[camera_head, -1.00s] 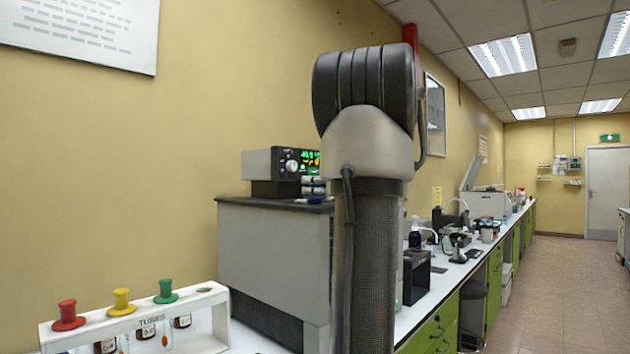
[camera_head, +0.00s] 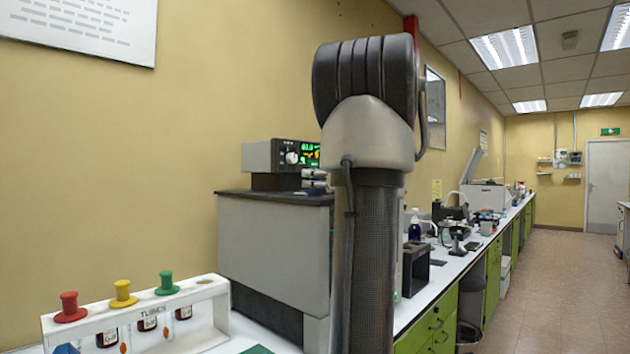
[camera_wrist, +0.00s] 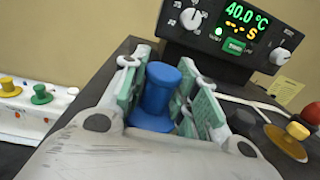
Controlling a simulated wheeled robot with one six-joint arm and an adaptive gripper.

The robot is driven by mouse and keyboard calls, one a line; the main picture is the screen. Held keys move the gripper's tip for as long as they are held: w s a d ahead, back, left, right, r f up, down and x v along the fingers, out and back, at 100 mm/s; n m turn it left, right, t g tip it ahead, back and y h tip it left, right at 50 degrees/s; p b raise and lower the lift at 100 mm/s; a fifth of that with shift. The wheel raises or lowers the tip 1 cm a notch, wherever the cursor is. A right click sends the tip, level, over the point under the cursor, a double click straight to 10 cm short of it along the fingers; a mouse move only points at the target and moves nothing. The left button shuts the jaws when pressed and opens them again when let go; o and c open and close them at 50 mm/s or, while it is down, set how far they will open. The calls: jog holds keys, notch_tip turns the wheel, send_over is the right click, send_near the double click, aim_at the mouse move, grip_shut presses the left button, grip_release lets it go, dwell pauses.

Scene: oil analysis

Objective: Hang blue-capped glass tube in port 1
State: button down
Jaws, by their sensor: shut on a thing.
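In the wrist view, my gripper (camera_wrist: 160,93) is shut on the blue cap (camera_wrist: 157,97) of the tube, between its pale green finger pads. The glass below the cap is hidden by the cap and gripper body. A dark-topped bath (camera_wrist: 118,62) lies beneath and beyond; it is the grey cabinet (camera_head: 275,240) in the head view. I cannot tell which port is port 1. In the head view, my arm hides most of the gripper area.
The control unit (camera_wrist: 222,30) reads 40.0 °C at the back of the bath. The white tube rack (camera_head: 205,289) holds red (camera_head: 70,308), yellow (camera_head: 122,294) and green (camera_head: 166,284) capped tubes. A blue object (camera_head: 66,349) is cut off at lower left. Bench equipment stands farther right.

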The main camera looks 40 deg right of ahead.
jog(key=shift+f, duration=0.7)
jog(key=c, duration=1)
grip_release()
jog(key=shift+s, duration=0.1)
jog(key=shift+c, duration=0.2)
jog(key=s+r, duration=0.1)
jog(key=s, duration=1.1)
jog(key=shift+d, duration=0.15)
jog(key=shift+w+r, duration=0.1)
